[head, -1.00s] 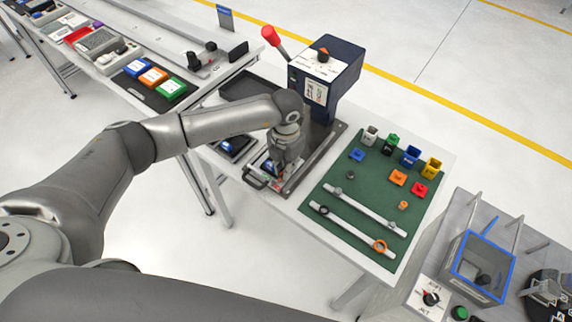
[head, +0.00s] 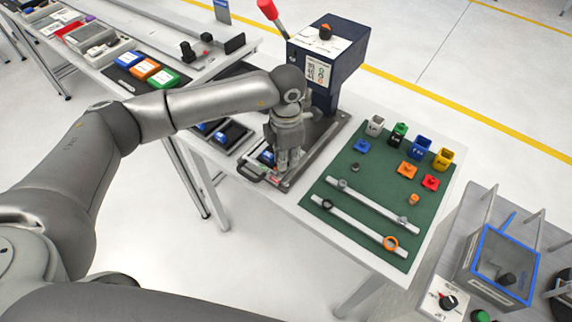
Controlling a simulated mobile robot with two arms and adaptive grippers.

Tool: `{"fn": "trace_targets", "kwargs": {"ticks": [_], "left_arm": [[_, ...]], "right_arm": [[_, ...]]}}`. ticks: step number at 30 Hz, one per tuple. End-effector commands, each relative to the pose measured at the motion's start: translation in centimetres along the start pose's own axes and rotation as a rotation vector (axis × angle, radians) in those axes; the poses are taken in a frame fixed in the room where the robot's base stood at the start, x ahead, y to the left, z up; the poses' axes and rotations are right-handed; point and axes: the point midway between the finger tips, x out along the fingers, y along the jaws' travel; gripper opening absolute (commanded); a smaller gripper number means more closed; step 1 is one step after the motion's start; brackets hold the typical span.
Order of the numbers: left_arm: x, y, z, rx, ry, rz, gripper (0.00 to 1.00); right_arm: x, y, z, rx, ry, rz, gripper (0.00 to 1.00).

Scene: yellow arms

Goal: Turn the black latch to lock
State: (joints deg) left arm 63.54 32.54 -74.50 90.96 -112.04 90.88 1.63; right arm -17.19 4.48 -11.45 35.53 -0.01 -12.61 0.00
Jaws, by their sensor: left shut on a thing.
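My left gripper (head: 283,166) points down over the grey metal fixture plate (head: 318,155) at the foot of the dark blue press. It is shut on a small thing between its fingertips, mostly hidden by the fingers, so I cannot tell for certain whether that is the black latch. A small blue part (head: 267,157) shows just left of the fingers. A dark handle (head: 247,173) sticks out at the plate's front left corner. My right gripper is not in view.
The dark blue press (head: 347,62) with a red-tipped lever (head: 268,9) stands behind the gripper. A green mat (head: 335,217) with coloured blocks and white rails lies to the right. A blue-rimmed box (head: 498,262) stands at the lower right.

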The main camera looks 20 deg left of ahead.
Motion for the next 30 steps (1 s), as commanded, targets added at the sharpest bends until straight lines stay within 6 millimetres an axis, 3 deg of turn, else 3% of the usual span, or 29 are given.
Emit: {"fn": "trace_targets", "kwargs": {"ticks": [1,15,30], "left_arm": [[0.6,0.1,0.1,0.046,-0.003,0.005,0.0],[0.6,-0.4,-0.1,0.492,-0.003,0.004,0.0],[0.2,-0.7,-0.3,0.878,-0.003,0.004,0.0]], "right_arm": [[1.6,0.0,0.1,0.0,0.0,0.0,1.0],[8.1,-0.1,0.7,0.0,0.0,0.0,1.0],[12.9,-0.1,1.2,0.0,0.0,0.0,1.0]]}}
